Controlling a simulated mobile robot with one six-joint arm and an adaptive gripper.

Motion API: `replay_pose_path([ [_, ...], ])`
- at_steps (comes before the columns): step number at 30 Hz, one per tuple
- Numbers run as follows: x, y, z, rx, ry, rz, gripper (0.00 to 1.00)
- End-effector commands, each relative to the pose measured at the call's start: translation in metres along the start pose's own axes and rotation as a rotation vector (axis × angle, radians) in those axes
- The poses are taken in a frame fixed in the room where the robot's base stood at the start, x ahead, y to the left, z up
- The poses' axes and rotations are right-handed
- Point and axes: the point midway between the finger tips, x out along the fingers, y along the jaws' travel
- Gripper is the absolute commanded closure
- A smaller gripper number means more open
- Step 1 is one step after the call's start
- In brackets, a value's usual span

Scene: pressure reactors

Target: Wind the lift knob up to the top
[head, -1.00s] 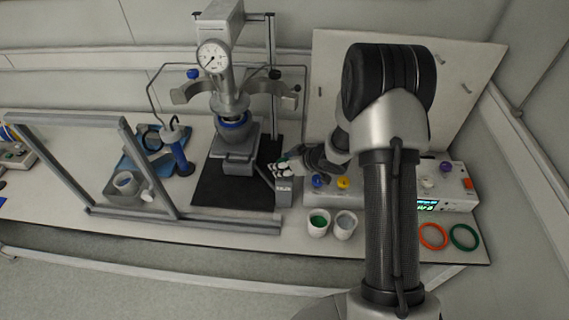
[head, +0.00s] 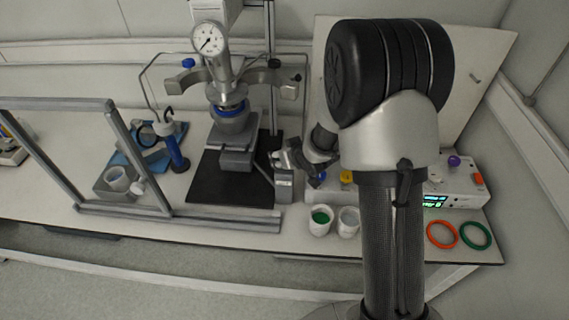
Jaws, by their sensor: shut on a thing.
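The pressure reactor has a round dial gauge (head: 209,39) on its head and a blue-ringed vessel (head: 230,112) below. The vessel sits on a grey lift stand (head: 237,155) on a black mat. A small grey box (head: 284,184) stands at the stand's right, joined to it by a thin rod. My gripper (head: 279,160) reaches in from the right, just above this box. It is shut on the lift knob, which the jaws mostly hide. Whether the vessel touches the reactor head is too small to tell.
Two white cups, one with green contents (head: 320,217), stand in front of the control box. Orange (head: 441,234) and green rings lie at the right. A grey frame (head: 122,160) stands at the left. My arm covers part of the control box.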

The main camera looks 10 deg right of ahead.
Motion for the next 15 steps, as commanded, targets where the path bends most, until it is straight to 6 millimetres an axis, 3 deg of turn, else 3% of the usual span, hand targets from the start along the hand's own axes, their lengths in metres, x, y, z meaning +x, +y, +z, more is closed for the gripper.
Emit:
replay_pose_path([
  [15,-0.0037,-0.0025,-0.0024,0.243,-0.007,0.245,0.75],
])
